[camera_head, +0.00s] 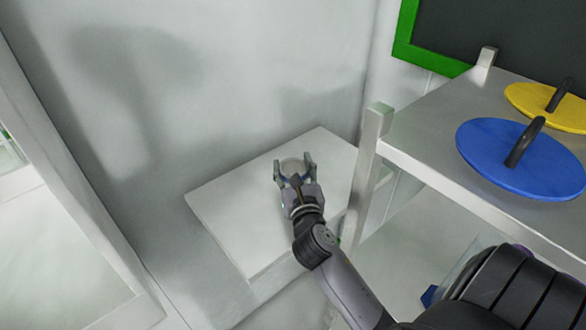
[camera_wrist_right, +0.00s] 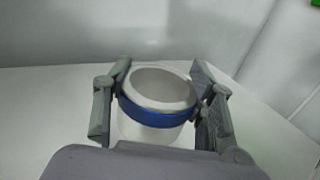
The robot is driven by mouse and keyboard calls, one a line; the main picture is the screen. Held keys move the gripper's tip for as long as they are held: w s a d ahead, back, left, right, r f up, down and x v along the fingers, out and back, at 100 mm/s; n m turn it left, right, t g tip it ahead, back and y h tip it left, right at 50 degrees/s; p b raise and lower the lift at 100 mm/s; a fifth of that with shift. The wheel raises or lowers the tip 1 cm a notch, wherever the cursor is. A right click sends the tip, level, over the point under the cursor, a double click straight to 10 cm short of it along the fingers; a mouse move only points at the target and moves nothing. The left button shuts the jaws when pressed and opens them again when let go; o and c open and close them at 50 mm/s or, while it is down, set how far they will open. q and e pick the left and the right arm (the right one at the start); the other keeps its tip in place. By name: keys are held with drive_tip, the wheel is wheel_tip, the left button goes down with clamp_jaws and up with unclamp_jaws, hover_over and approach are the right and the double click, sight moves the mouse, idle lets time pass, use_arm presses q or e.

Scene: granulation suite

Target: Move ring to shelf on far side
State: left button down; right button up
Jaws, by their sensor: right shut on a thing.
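The ring is a short white hollow cylinder with a blue band (camera_wrist_right: 158,113), seen large in the right wrist view. It also shows small and pale in the head view as the ring (camera_head: 291,164). My right gripper (camera_head: 295,170) has a finger on each side of it and is shut on it. The ring is upright, with its open top up. It is over a white shelf (camera_head: 235,225) against the far wall. I cannot tell whether its base touches the shelf. My left gripper is not in view.
A grey rack shelf (camera_head: 436,137) stands at the right, its post close to my right arm. On it lie a blue disc with a dark handle (camera_head: 490,155) and a yellow disc (camera_head: 540,104). The white shelf is otherwise bare. A pale frame (camera_head: 75,180) stands at the left.

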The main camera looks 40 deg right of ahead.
drive_tip(key=shift+f, duration=0.1)
drive_tip(key=o, duration=1.3)
drive_tip(key=shift+r, duration=0.25)
drive_tip(key=b+v, duration=0.1)
drive_tip(key=v, duration=0.9)
drive_tip(key=shift+s+a+f+b, duration=0.15)
drive_tip(key=shift+s+a+b, duration=0.1)
drive_tip(key=shift+b, duration=0.15)
drive_tip(key=shift+s+a, duration=0.2)
drive_tip(key=shift+s, duration=0.45)
